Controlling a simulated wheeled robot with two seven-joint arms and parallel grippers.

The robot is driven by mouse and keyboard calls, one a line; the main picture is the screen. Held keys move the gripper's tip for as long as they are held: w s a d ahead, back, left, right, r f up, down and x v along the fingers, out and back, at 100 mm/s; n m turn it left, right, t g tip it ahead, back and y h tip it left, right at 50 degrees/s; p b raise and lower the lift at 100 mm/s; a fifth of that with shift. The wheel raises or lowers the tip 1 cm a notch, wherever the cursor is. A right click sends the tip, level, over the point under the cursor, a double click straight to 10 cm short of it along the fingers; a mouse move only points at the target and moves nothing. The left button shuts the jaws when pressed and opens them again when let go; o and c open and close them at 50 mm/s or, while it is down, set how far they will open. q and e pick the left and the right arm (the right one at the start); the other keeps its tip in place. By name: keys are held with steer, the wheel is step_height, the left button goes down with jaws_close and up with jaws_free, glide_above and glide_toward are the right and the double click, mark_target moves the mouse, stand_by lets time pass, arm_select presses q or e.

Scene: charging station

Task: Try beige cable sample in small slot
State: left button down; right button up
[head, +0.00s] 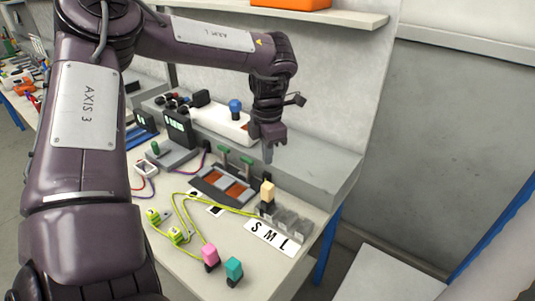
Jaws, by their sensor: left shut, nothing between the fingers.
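The beige cable sample (267,191) stands upright at the left end of the grey slot block (291,224). That is the end by the letter S on the white label (270,237), which reads S M L. How deep the sample sits in the small slot cannot be told. My left gripper (268,158) is above and a little behind the sample, pointing down, shut and empty. It appears apart from the sample. My right gripper is not in view.
A pink connector (210,257) and a teal connector (234,270) stand at the table's front. A yellow-green cable (190,197) with yellow-green plugs (176,235) lies to the left.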

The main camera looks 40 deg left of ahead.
mark_target(267, 186)
arm_select(q)
steer(key=m, duration=0.4)
steer(key=m+p, duration=0.1)
steer(key=m, duration=0.1)
steer(key=shift+f+m, duration=0.3)
steer(key=shift+f, duration=0.05)
steer(key=m, duration=0.3)
steer(key=shift+s+d+f+m, duration=0.1)
steer(key=shift+f+m, duration=0.25)
steer(key=shift+m, duration=0.05)
step_height(267, 186, down, 6)
steer(key=b, duration=0.4)
steer(key=shift+b, duration=0.35)
steer(key=shift+s+f, duration=0.1)
steer(key=shift+f, duration=0.3)
steer(key=shift+s+r, duration=0.1)
steer(key=r+p, duration=0.2)
steer(key=shift+w+r, duration=0.2)
steer(key=shift+r, duration=0.45)
step_height(267, 186, up, 7)
steer(key=shift+b, duration=0.3)
